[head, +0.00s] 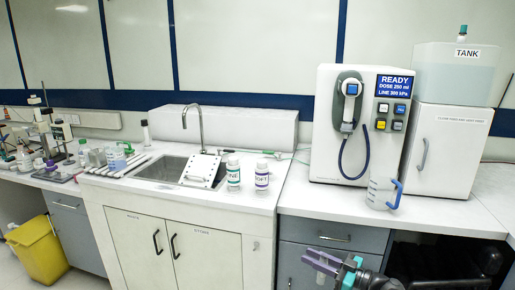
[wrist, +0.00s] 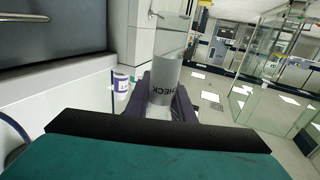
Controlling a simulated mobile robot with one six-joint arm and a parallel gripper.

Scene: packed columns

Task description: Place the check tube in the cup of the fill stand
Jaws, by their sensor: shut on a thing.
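My gripper (wrist: 168,100) is shut on the check tube (wrist: 164,85), a clear tube with a grey band lettered CHECK, seen between the purple fingers in the wrist view. In the head view my gripper (head: 322,262) is low at the front, before the grey drawers and below the worktop. A rod stand (head: 46,120) with small fittings is on the far left bench, too small to tell in detail.
Two labelled bottles, one green (head: 233,174) and one purple (head: 262,174), stand right of the sink (head: 165,170). A dispenser (head: 357,130) reading READY, a jug with blue handle (head: 383,193) and a tank (head: 450,75) are at right. The worktop before the dispenser (head: 315,200) is clear.

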